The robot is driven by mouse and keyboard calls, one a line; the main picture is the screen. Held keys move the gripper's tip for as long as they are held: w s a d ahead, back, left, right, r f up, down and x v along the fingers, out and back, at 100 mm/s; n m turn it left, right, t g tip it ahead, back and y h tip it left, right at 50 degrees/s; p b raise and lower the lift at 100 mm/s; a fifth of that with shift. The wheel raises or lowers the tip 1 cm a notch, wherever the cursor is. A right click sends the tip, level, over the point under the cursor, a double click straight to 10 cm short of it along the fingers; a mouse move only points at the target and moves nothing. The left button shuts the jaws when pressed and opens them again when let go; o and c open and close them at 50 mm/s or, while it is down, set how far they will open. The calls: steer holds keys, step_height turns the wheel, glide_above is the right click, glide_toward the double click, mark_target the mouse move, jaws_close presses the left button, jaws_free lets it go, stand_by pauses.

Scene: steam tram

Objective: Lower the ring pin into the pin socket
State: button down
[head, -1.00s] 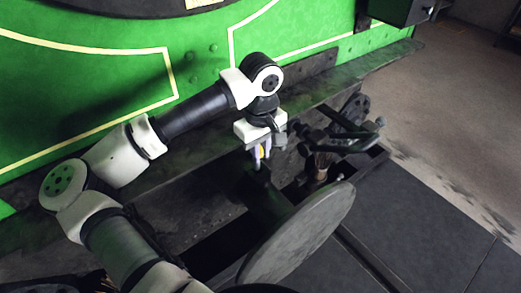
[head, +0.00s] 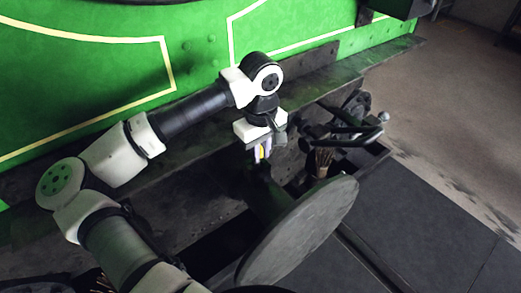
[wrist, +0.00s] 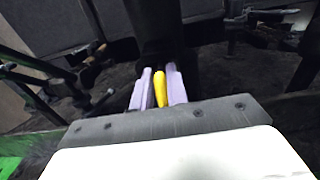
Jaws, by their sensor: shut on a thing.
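My gripper (head: 262,154) points down beside the green tram side, above the dark buffer beam fittings. Its two pale purple fingers are shut on the ring pin (wrist: 161,88), of which a yellow part shows between them in the wrist view. The same fingers (wrist: 160,85) end in front of a dark upright shape in that view. In the head view only a thin yellow strip of the pin shows. The pin's lower end is hidden. I cannot make out the pin socket among the dark parts below, nor whether the pin touches it.
A large round grey buffer disc (head: 300,232) stands just below and right of my gripper. Black hooks and bars (head: 345,137) are to the right. The green tram side (head: 200,50) rises behind. Open floor (head: 455,110) lies at the far right.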

steer(key=shift+f+b, duration=1.25)
steer(key=c, duration=1.3)
jaws_free()
steer(key=shift+r, duration=0.15)
